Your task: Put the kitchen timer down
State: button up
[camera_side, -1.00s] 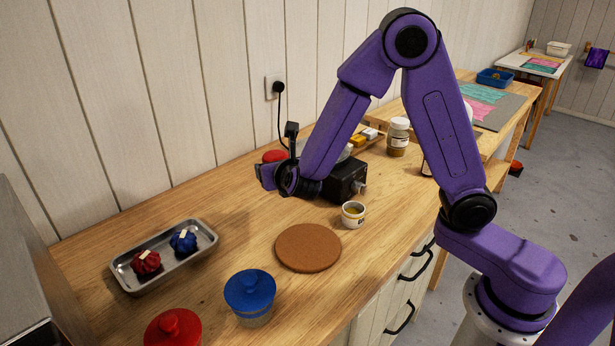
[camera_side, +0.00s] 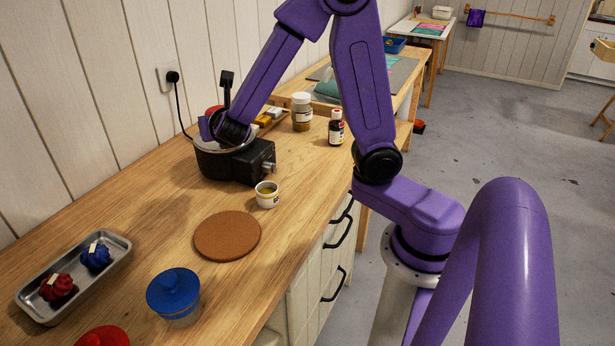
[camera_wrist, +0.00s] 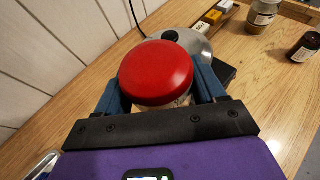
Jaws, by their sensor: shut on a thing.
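A red domed thing with a paler underside, which I take to be the kitchen timer (camera_wrist: 156,72), sits between the two blue fingers of my gripper (camera_wrist: 158,92) in the wrist view. My gripper is shut on it. In the side view only a sliver of red shows behind my gripper (camera_side: 222,128), which is over the black pot (camera_side: 225,166) with a silver lid. In the wrist view the lid (camera_wrist: 193,44) shows behind the timer. I cannot tell whether the timer touches the lid.
A small white cup (camera_side: 267,196) and a round cork mat (camera_side: 228,236) lie in front of the pot. A metal tray (camera_side: 112,262) holds a red and a blue lump. A blue-lidded jar (camera_side: 174,296) stands nearby. Jars (camera_side: 302,112) stand behind.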

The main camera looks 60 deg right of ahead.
jog(key=s+d+m+g+h, duration=0.25)
jog(key=s+d, duration=0.35)
jog(key=d, duration=0.4)
jog(key=m+g+h, duration=0.2)
jog(key=m+g, duration=0.1)
jog(key=m, duration=0.1)
send_over(308, 176)
notch_tip(308, 176, down, 9)
jog(key=shift+n+y, duration=0.25)
jog(key=shift+w+f, duration=0.1)
jog(key=shift+f, duration=4.25)
jog(key=shift+f, duration=0.2)
jog(key=o, duration=1.2)
jog(key=shift+c, duration=0.2)
jog(key=shift+r, duration=0.1)
